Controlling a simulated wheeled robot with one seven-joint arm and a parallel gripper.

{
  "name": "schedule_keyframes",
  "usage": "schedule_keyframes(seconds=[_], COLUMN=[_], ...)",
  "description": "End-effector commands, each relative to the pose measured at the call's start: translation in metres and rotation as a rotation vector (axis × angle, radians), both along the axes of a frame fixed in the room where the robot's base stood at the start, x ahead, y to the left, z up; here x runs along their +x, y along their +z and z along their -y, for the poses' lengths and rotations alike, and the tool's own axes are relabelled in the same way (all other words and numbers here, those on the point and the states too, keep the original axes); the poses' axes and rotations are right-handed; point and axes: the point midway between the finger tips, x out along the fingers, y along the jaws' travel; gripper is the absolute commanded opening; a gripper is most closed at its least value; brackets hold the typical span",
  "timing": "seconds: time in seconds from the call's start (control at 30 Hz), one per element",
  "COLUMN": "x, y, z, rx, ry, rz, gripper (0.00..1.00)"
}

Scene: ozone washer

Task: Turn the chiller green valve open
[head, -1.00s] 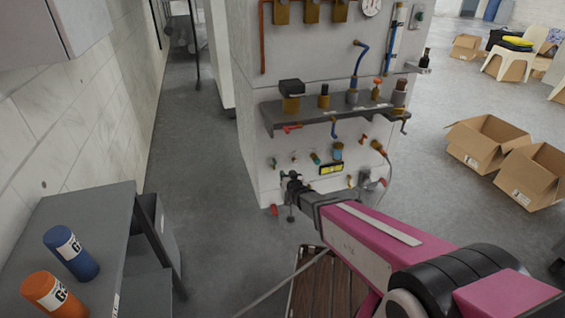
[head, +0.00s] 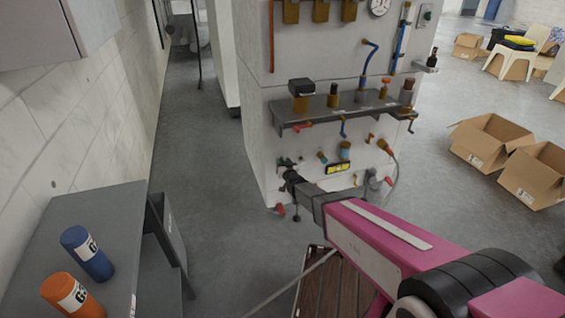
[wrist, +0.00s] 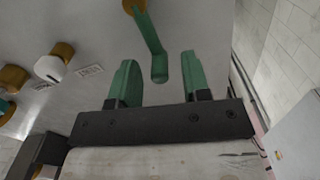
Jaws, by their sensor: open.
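The green valve (wrist: 152,45) is a bent green lever hanging from a brass stem on the grey panel in the wrist view. Its lower end appears in line with the gap between the fingers of my gripper (wrist: 158,60). The two green fingers stand open, one on each side of the lever's end, with visible space on both sides. In the head view my gripper (head: 287,168) is at the lower left part of the panel. The green valve is hard to make out there behind it.
Other brass fittings, one with a white cap (wrist: 50,68), sit left of the valve. A shelf (head: 345,112) juts from the panel above my arm. A grey table (head: 90,230) with blue and orange canisters stands at left. Open boxes (head: 490,145) lie at right.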

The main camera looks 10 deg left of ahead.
Motion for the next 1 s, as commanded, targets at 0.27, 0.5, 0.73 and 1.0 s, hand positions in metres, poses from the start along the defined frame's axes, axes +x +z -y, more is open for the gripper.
schedule_keyframes(seconds=[0.27,0.5,0.73,1.0], x=[0.0133,0.0128,0.0126,0.0103], y=[-0.0003,-0.0002,-0.0002,-0.0005], z=[-0.008,-0.0078,-0.008,-0.0118], rx=[-0.001,-0.001,-0.002,-0.058], ry=[0.0,0.0,0.0,0.001], rz=[-0.001,-0.001,0.0,0.034], gripper=[0.43,0.14,0.0,0.0])
